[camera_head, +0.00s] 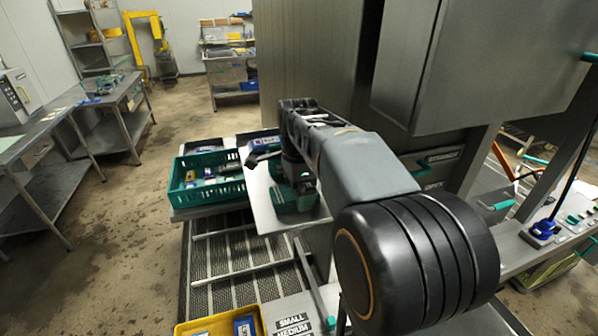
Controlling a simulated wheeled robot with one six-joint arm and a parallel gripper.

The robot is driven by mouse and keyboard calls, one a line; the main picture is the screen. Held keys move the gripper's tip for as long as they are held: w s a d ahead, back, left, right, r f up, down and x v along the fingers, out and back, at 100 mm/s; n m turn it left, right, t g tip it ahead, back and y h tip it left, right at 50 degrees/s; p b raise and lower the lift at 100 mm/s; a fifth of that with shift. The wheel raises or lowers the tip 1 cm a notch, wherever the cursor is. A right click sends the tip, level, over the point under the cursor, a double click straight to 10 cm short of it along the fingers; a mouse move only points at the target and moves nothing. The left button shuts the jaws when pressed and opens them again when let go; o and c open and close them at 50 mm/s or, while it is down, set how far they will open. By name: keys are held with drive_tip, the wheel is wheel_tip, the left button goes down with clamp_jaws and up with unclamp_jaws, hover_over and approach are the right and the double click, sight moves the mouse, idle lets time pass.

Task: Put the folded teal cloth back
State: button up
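My arm reaches away from the camera, over a steel shelf (264,212) beside the large steel cabinet. My gripper (292,172) is at the far end of the arm, pointing down and mostly hidden by my own arm links. A dark teal thing (296,200) shows right under it on the shelf. It could be the folded teal cloth, but I cannot tell its shape or whether the gripper touches it. The fingers are too dark and hidden to show whether they are open or shut.
A green crate (179,195) with blue and white packs stands left of the shelf. A yellow tray (196,327) is at the bottom front. The steel cabinet (305,55) blocks the back right. Steel tables (28,139) stand far left, with clear floor between.

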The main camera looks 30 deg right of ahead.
wheel_tip(320, 180, up, 12)
drive_tip(key=shift+f, duration=0.2)
idle(0.7)
